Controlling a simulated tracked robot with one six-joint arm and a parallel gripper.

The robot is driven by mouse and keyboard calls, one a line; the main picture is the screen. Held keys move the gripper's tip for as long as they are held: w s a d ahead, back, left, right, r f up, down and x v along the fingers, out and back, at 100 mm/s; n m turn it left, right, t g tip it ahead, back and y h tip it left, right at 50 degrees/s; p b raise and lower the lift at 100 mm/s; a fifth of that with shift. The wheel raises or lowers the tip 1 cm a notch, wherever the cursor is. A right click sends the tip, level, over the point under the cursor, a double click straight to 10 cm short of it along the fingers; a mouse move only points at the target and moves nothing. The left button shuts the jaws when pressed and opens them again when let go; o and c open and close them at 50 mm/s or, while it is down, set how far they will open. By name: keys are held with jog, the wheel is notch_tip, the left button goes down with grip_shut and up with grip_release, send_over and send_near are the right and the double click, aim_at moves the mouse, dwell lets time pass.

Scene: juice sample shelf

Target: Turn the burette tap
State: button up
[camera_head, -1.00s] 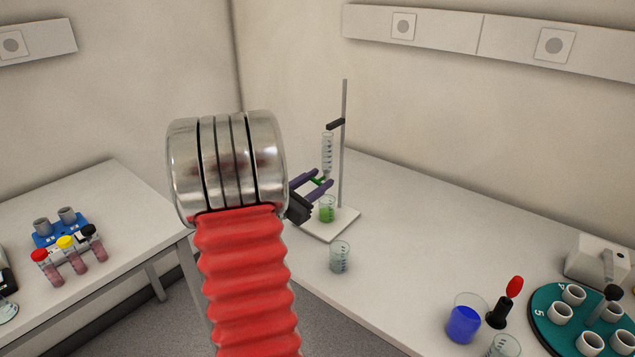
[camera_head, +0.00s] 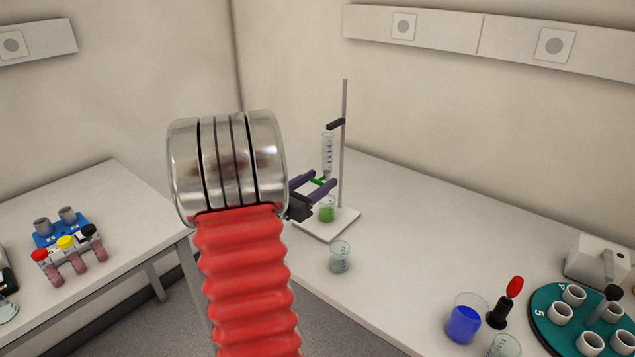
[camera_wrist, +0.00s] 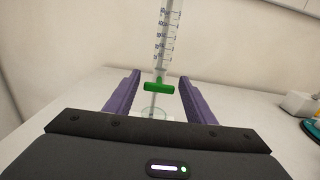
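The burette (camera_head: 327,153) hangs upright in a clamp on a metal stand (camera_head: 344,150). Its green tap (camera_wrist: 158,87) lies crosswise below the graduated tube in the wrist view, and it also shows in the head view (camera_head: 318,180). My gripper (camera_head: 320,181) is open, with its purple fingers on either side of the tap. In the wrist view the gripper (camera_wrist: 157,90) shows a gap between each finger and the tap. A beaker with green liquid (camera_head: 327,212) stands on the stand's white base (camera_head: 340,224) under the burette.
An empty beaker (camera_head: 340,258) stands in front of the base. To the right are a beaker of blue liquid (camera_head: 464,322), a red-topped dropper (camera_head: 514,288) and a teal rack (camera_head: 549,333). A blue tube rack (camera_head: 47,238) is on the left bench. The bench right of the stand is clear.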

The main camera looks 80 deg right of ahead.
jog(key=shift+o, duration=0.3)
jog(key=v, duration=1.3)
jog(key=shift+w+a, duration=0.2)
jog(key=shift+a, duration=0.15)
dwell(0.3)
